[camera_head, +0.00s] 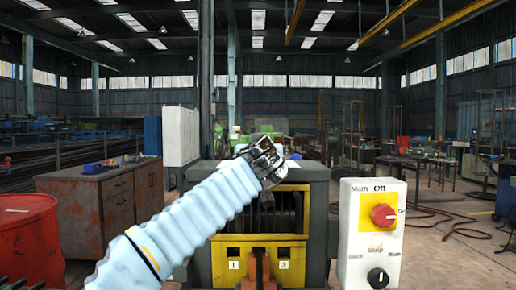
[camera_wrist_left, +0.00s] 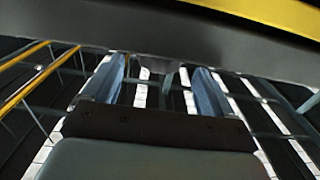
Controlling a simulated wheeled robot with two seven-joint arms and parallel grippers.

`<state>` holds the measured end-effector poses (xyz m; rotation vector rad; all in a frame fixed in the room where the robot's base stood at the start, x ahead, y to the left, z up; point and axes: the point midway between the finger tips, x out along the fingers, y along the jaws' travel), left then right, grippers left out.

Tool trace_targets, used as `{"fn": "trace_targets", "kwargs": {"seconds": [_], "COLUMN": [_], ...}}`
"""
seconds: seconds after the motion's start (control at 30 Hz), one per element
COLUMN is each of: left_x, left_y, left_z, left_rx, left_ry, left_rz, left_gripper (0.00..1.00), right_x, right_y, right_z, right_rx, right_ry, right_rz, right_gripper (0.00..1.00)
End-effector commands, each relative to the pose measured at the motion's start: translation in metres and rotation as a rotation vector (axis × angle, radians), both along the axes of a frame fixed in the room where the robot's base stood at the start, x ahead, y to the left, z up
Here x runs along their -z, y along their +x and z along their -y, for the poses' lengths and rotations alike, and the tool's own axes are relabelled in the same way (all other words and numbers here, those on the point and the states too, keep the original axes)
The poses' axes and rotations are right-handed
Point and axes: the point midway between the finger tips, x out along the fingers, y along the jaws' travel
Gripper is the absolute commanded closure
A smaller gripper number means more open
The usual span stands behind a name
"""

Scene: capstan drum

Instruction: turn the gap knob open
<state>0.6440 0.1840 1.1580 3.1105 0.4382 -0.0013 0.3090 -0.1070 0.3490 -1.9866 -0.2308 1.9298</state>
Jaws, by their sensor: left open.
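The capstan machine (camera_head: 320,172) stands ahead, with a dark housing, a yellow front frame and a dark drum inside. I cannot make out a gap knob for certain. My left arm comes in from the lower left, and my left gripper (camera_head: 277,162) is in front of the machine's top edge, hiding part of it. In the left wrist view my left gripper (camera_wrist_left: 157,88) is open, its two fingers apart with nothing held between them. A dark bar with a yellow edge crosses the top of that view, with a small dark stub below its middle. My right gripper is out of view.
A white control box (camera_head: 352,245) at right carries a red knob (camera_head: 383,215) on a yellow plate and a black knob (camera_head: 378,278). A red drum (camera_head: 28,240) and a brown cabinet (camera_head: 90,205) stand at left. Floor right of the control box is mostly clear, with cables.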

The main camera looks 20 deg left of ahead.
Motion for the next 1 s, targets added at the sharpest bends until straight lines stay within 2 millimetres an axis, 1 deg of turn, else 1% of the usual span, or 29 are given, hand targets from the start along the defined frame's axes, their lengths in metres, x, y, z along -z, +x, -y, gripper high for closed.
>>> {"fn": "trace_targets", "kwargs": {"seconds": [0.03, 0.1, 0.23, 0.37, 0.57, 0.6, 0.93, 0.97, 1.0], "left_x": [-0.001, -0.002, -0.001, 0.000, 0.000, 0.000, 0.000, 0.000, 0.000], "left_y": [0.010, 0.020, 0.033, 0.037, 0.037, 0.037, 0.037, 0.037, 0.037], "left_z": [-0.003, -0.006, -0.010, -0.011, -0.011, -0.011, -0.011, -0.011, -0.011], "left_rx": [-0.002, -0.002, -0.001, -0.001, 0.000, 0.000, 0.000, 0.000, 0.000], "left_ry": [0.000, 0.000, 0.000, 0.001, 0.001, 0.001, 0.000, 0.000, 0.000], "left_rz": [-0.001, 0.000, 0.000, 0.001, 0.001, 0.001, 0.001, 0.001, 0.001], "left_gripper": [0.14, 0.14, 0.14, 0.14, 0.14, 0.16, 0.66, 0.70, 0.70], "right_x": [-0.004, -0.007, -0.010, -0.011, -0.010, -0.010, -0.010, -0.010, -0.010], "right_y": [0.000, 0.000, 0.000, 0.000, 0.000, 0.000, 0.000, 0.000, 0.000], "right_z": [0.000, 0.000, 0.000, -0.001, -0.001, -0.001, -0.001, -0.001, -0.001], "right_rx": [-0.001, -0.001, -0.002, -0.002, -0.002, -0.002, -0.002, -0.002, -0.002], "right_ry": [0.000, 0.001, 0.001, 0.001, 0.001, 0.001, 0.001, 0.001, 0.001], "right_rz": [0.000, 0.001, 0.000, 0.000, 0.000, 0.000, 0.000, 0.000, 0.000], "right_gripper": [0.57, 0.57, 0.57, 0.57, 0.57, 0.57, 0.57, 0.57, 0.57]}}
